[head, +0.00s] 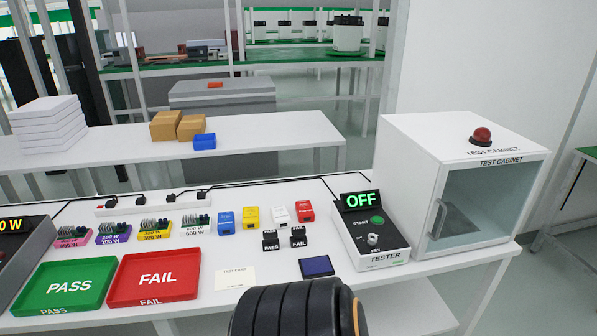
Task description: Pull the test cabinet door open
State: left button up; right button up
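The white test cabinet (409,155) stands at the right end of the white bench, with a red dome lamp (481,136) on top. Its glass door (485,197) faces front right and looks closed. The door's grey vertical handle (439,220) is at the left side of the door. A dark rounded part of my own arm shows at the bottom middle, in front of the bench and apart from the cabinet. Neither gripper's fingers are in view.
The tester (369,232), its display reading OFF, stands just left of the cabinet. A green PASS tray (66,304), a red FAIL tray (193,261), a dark blue pad (316,266) and several small coloured boxes lie on the bench (262,264). The floor right of the bench looks clear.

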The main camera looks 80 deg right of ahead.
aim_at(545, 157)
jog(key=z, duration=2.45)
